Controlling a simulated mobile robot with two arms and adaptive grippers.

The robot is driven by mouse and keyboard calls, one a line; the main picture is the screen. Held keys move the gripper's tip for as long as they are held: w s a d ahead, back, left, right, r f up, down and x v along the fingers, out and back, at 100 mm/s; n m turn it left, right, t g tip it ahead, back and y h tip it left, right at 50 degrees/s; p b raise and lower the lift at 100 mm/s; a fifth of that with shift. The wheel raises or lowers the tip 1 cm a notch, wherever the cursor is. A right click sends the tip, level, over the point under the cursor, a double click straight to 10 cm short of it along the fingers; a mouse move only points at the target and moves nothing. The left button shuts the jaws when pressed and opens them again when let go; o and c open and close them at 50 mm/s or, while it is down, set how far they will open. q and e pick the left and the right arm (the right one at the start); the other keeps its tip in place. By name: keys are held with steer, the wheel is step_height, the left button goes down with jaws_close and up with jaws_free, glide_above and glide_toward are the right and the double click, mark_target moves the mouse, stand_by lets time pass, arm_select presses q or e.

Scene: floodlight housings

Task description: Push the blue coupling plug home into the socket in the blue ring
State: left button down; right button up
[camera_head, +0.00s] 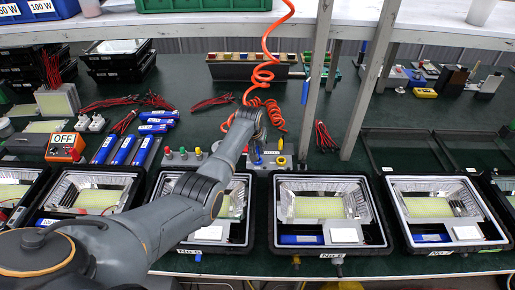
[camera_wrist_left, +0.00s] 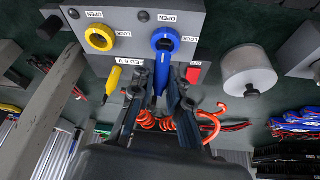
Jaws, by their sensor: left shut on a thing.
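In the left wrist view, the blue ring (camera_wrist_left: 166,40) sits on a grey panel (camera_wrist_left: 130,22), between OPEN and LOCK labels. Its round socket faces the camera. My left gripper (camera_wrist_left: 167,92) is just below the ring, shut on the blue coupling plug (camera_wrist_left: 161,76). The plug's upper end overlaps the ring's lower rim in the picture; I cannot tell whether it is inside the socket. In the head view my left arm reaches over the bench and the gripper (camera_head: 257,147) is small and partly hidden beside the grey box. My right gripper is not in view.
A yellow ring (camera_wrist_left: 100,38) with a yellow plug (camera_wrist_left: 112,80) below it is beside the blue one. An orange coiled hose (camera_head: 263,75) hangs behind my arm. Floodlight housings (camera_head: 330,250) line the bench front.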

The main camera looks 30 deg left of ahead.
arm_select(q)
steer(key=shift+s+f+b, duration=0.1)
steer(key=shift+f+b, duration=1.15)
steer(key=shift+f, duration=0.4)
steer(key=c, duration=1.2)
jaws_free()
steer(key=shift+f, duration=0.1)
steer(key=shift+s+r, duration=0.15)
steer(key=shift+r, duration=0.5)
steer(key=v, duration=1.1)
